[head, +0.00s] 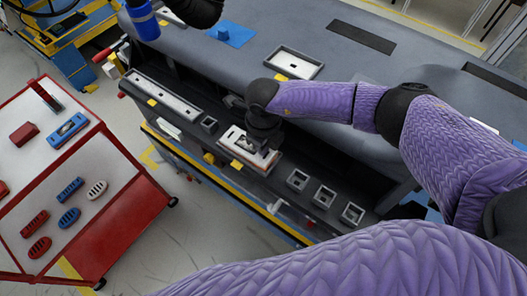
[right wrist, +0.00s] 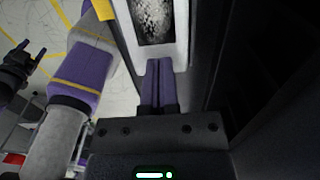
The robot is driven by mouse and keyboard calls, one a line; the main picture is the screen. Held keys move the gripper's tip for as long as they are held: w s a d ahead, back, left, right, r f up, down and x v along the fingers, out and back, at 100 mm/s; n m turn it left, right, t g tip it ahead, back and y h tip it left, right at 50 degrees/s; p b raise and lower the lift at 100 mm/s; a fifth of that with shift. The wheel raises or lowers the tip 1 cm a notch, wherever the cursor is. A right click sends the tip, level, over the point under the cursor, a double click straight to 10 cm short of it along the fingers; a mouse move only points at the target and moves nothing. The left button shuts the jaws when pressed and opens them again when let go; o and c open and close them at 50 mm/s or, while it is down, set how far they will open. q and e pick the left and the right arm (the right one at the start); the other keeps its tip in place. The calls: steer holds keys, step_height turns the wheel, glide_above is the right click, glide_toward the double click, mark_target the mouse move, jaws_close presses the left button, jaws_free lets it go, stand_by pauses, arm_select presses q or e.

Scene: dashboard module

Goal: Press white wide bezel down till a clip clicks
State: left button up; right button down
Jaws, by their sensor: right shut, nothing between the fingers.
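The white wide bezel (head: 262,159) sits in the dark dashboard channel in the head view, partly hidden by my right gripper (head: 249,145). In the right wrist view its white frame (right wrist: 163,57) surrounds a dark, speckled opening. My right gripper (right wrist: 158,64) has its two purple fingers shut together with nothing between them. The fingertips are at the near edge of the bezel; whether they touch it, I cannot tell. Whether the bezel is flush or a clip is engaged does not show. I cannot make out my left gripper in the head view.
Three small square frames (head: 323,197) sit right of the bezel, a long pale panel (head: 163,94) left of it. A white tray (head: 293,63) and blue mat (head: 232,34) lie on the dashboard top. A red-edged cart (head: 115,180) with parts stands left, across a floor gap.

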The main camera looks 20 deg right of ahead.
steer(key=shift+s+f+b, duration=0.1)
steer(key=shift+f+b, duration=0.45)
steer(key=shift+f, duration=0.15)
stand_by(2.3)
stand_by(0.3)
step_height(320, 180, up, 8)
steer(key=p, duration=0.7)
steer(key=shift+r, duration=0.2)
steer(key=shift+f, duration=0.1)
steer(key=shift+a, duration=0.1)
